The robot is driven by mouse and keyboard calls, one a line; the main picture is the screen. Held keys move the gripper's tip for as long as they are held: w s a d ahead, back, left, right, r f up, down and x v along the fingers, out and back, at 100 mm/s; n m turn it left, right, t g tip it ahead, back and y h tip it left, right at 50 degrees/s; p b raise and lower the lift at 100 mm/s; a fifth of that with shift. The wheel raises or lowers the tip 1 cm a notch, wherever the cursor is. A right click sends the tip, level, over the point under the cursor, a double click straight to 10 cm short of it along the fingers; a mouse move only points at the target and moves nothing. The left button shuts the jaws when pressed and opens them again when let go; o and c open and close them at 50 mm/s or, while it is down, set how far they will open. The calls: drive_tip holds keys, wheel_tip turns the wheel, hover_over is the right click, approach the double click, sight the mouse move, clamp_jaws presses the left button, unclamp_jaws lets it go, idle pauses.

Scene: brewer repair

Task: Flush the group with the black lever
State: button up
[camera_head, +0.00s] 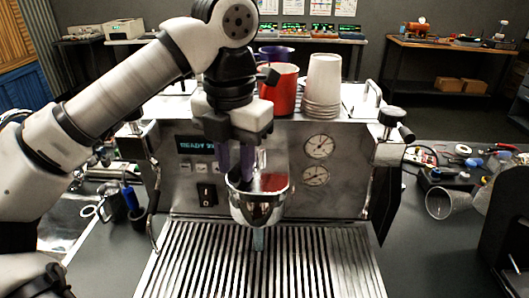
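The espresso machine (345,185) stands in front of me, with a lit display (195,144) that reads READY. Its chrome group (258,208) hangs at the middle of the front, above the drip tray. My gripper (237,175) points down right at the group, in front of the machine's face. Its dark purplish fingers reach down to the group's upper left rim. Whether they touch or hold anything is hidden. I cannot make out the black lever clearly; my gripper covers that area. A black switch (207,194) shows on the panel to the left.
A red cup (280,90), a purple cup (275,52) and stacked paper cups (322,85) stand on the machine top. The slatted drip tray (320,265) below is clear. A steam knob (391,116) juts out at the right. Tools and a clear cup (440,202) lie to the right.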

drive_tip(key=shift+s+d+f+n+b, duration=0.1)
drive_tip(key=shift+s+d+n+b, duration=0.1)
drive_tip(key=shift+n+b, duration=0.25)
drive_tip(key=d+n, duration=0.1)
drive_tip(key=n, duration=0.1)
drive_tip(key=d+n+b, duration=0.1)
drive_tip(key=n, duration=0.1)
drive_tip(key=shift+s+d, duration=0.25)
drive_tip(key=shift+d, duration=0.1)
drive_tip(key=d+n+b, duration=0.1)
drive_tip(key=d+n, duration=0.1)
drive_tip(key=n, duration=0.1)
drive_tip(key=shift+w+d, duration=0.1)
drive_tip(key=shift+d, duration=0.1)
drive_tip(key=shift+w+d+n, duration=0.15)
drive_tip(key=shift+d+n, duration=0.05)
drive_tip(key=shift+n, duration=0.45)
drive_tip(key=o, duration=0.4)
